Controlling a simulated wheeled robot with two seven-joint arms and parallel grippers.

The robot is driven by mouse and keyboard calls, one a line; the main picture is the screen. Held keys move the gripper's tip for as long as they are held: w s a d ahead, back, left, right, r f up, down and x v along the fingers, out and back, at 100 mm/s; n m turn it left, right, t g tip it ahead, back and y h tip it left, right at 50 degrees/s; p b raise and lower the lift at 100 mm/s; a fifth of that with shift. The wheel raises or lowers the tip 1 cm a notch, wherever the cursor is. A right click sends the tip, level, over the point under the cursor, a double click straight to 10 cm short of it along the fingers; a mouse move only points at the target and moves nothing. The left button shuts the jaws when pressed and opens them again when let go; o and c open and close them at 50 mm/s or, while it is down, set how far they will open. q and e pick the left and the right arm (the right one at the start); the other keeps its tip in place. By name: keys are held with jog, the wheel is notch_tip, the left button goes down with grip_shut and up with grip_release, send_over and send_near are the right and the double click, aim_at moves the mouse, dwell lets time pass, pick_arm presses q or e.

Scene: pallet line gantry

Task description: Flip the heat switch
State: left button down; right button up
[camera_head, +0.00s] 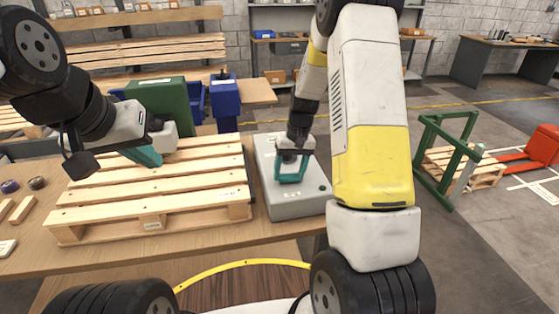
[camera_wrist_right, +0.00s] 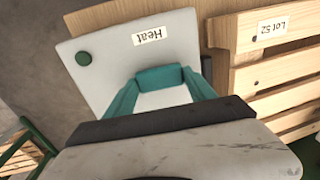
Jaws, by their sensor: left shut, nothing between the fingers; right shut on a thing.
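The heat box is a light grey control box (camera_head: 298,207) on the table, right of the pallet. In the right wrist view the box (camera_wrist_right: 105,75) carries a "Heat" label (camera_wrist_right: 148,36) and a round green button (camera_wrist_right: 83,58). My right gripper (camera_head: 291,179) points down over the box, its teal fingers (camera_wrist_right: 168,78) shut on the heat switch. The fingers hide the switch, so I cannot tell its position. My left gripper (camera_head: 150,158) is shut and empty above the pallet's far left part.
The wooden pallet (camera_head: 150,190) fills the table's middle, close to the box. Small wood pieces (camera_head: 20,210) lie at the left. A green frame (camera_head: 445,150) stands on the floor at right.

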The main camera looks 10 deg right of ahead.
aim_at(293, 176)
dwell(0.3)
jog(key=o, duration=1.4)
jog(key=r, duration=0.2)
jog(key=d+r, duration=0.1)
jog(key=r, duration=0.4)
jog(key=shift+d+r, duration=0.2)
jog(key=shift+r, duration=0.15)
